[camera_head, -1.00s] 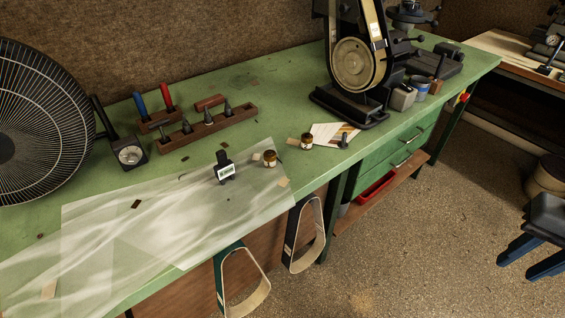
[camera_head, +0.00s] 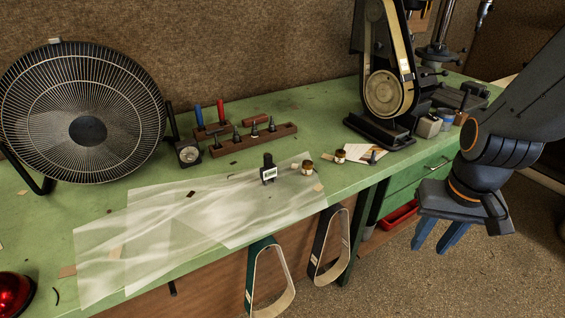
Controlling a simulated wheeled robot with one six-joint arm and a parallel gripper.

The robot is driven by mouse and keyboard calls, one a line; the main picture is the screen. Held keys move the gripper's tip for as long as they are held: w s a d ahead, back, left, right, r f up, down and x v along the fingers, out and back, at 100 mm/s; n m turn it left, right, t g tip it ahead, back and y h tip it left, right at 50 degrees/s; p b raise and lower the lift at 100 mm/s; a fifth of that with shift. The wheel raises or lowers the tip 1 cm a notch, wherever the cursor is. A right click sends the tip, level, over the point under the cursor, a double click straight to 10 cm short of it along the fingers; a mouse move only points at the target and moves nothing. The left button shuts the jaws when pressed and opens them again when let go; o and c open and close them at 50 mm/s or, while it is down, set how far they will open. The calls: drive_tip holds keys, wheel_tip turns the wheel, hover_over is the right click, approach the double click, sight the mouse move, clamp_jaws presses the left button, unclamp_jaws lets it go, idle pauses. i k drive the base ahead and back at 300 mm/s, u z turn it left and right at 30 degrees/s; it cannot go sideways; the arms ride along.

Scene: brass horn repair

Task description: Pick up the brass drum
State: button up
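Two small drum-shaped pieces with brass-coloured tops and pale sides stand near the bench's front edge. The left brass piece (camera_head: 307,168) stands by the plastic sheet's right end. The right brass piece (camera_head: 340,157) stands beside a white paper card. I cannot tell which one is the brass drum, or whether they are jars. My dark arm, with orange rings, hangs at the right of the picture, well apart from both pieces.
A clear plastic sheet (camera_head: 165,235) covers the front of the green bench (camera_head: 60,215). A small black labelled device (camera_head: 268,170) stands on it. A fan (camera_head: 85,120), a wooden tool rack (camera_head: 250,140) and a belt grinder (camera_head: 385,95) stand behind. Sanding belts (camera_head: 268,285) hang below the front edge.

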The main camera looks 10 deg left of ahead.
sight(340, 157)
drive_tip(key=u, duration=0.8)
drive_tip(key=i, duration=1)
drive_tip(key=u, duration=0.05)
